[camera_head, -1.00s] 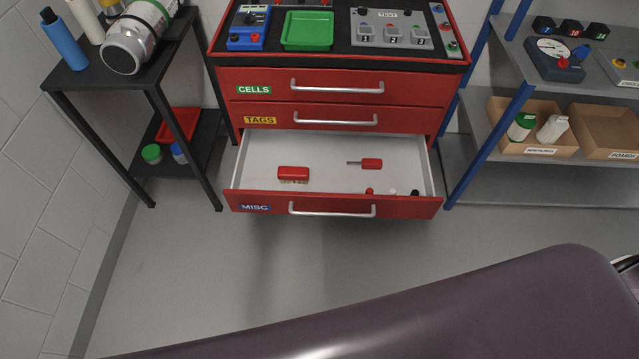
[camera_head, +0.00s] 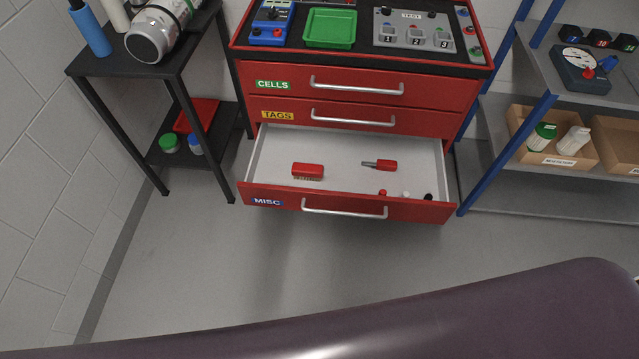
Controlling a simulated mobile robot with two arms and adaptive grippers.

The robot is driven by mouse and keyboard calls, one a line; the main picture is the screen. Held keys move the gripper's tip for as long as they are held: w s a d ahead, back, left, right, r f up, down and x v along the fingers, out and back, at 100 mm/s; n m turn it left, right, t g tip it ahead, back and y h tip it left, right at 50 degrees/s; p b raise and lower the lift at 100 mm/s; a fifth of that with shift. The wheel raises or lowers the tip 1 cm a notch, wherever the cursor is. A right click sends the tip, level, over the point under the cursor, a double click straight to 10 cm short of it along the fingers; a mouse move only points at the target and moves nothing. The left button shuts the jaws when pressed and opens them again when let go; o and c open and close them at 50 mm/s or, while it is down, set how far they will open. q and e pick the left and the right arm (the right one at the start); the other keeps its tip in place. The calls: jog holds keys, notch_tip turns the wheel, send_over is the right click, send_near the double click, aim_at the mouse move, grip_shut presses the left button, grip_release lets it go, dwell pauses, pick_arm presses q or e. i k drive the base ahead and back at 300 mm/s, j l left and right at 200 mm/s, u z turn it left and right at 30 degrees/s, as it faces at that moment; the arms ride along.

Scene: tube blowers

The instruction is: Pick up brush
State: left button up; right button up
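The brush (camera_head: 308,170) has a red back and tan bristles facing down. It lies in the left part of the open MISC drawer (camera_head: 345,152), the bottom drawer of the red cabinet. A red-handled tool with a grey shaft (camera_head: 380,164) lies to its right. Neither of my grippers is in view. A large dark purple part, which may be mine, fills the bottom of the view.
Small red, white and black pieces (camera_head: 405,194) lie near the drawer's front. The CELLS drawer (camera_head: 345,86) and TAGS drawer (camera_head: 345,116) are closed. A black side table (camera_head: 150,70) stands left, a blue-framed shelf (camera_head: 520,110) right. The floor before the cabinet is clear.

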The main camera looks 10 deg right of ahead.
aim_at(314, 170)
jog(key=l+u, duration=0.2)
jog(key=l, duration=2.45)
jog(key=k, duration=0.05)
